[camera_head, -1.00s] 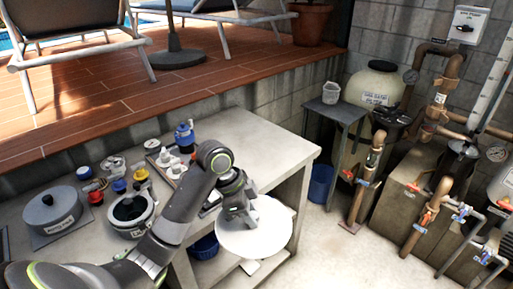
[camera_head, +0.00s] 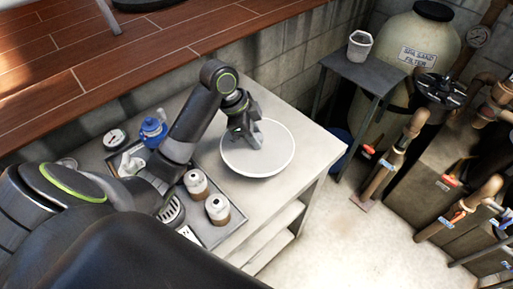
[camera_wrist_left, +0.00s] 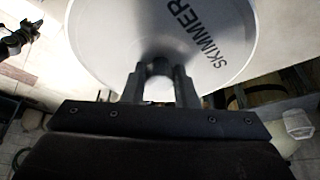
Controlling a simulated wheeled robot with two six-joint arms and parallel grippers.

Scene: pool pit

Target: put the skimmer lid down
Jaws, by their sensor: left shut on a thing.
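The skimmer lid (camera_head: 275,156) is a white round disc over the right end of the bench top. In the left wrist view the lid (camera_wrist_left: 125,35) fills the top middle and bears the printed word SKIMMER.
The bench (camera_head: 297,188) has a tray (camera_head: 225,232) with two brown-and-white bottles, left of the lid. A blue-capped item (camera_head: 152,131) and a gauge (camera_head: 115,139) stand behind. A dark side table (camera_head: 352,72) with a white cup (camera_head: 360,45) and a sand filter (camera_head: 425,45) are to the right.

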